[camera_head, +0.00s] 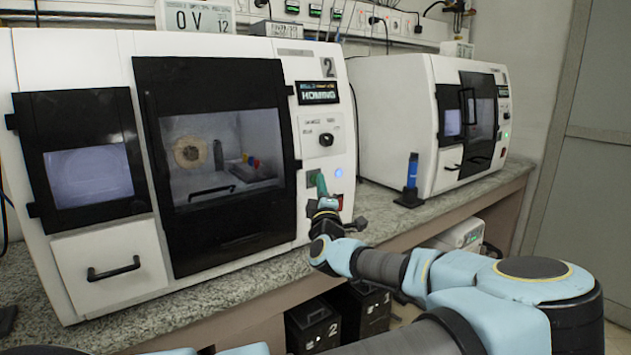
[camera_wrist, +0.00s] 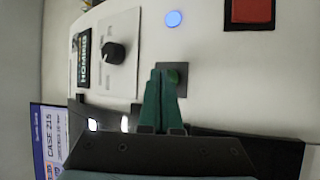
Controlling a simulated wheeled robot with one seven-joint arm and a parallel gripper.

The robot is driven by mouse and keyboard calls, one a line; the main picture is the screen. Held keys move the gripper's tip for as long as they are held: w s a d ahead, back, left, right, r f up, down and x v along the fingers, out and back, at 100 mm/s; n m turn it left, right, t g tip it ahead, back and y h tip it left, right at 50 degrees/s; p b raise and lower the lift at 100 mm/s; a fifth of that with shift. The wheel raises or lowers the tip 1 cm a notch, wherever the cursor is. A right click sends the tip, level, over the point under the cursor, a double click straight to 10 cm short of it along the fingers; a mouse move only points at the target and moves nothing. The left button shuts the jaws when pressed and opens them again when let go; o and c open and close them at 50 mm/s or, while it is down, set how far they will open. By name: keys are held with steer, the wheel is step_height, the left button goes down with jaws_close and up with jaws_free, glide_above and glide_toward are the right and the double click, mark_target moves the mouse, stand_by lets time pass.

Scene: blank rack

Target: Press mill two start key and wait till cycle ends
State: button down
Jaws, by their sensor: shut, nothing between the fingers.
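Mill two (camera_head: 218,55) is the white machine at the left, marked "2", with its dark-framed door shut. Its display (camera_head: 318,92) reads "HOMING". The green start key (camera_wrist: 174,77) sits on a dark square plate in the wrist view. My gripper (camera_wrist: 163,76) is shut and empty, its green fingertips at the key and covering part of it. I cannot tell whether they touch it. In the head view my gripper (camera_head: 320,182) is at the lower part of the panel. A blue light (camera_head: 338,172) glows beside it; it also shows in the wrist view (camera_wrist: 173,19).
A red square button (camera_wrist: 249,12) is near the start key. A dark knob (camera_head: 326,139) is above on the panel. A second white mill (camera_head: 395,95) stands at the right, with a blue bottle (camera_head: 412,170) in a black holder between. Black cases (camera_head: 313,325) are below the bench.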

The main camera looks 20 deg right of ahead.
steer(key=shift+s+d, duration=0.1)
steer(key=shift+s, duration=0.35)
steer(key=shift+s+d+r+b, duration=0.1)
steer(key=shift+s+d+b, duration=0.1)
steer(key=shift+s, duration=0.6)
steer(key=shift+s+d+b, duration=0.15)
steer(key=shift+s+b, duration=0.1)
steer(key=shift+s, duration=0.6)
steer(key=shift+s+d+r+b, duration=0.1)
steer(key=shift+s+d+b, duration=0.1)
steer(key=shift+s, duration=0.6)
steer(key=shift+a+f, duration=0.1)
steer(key=shift+f, duration=0.05)
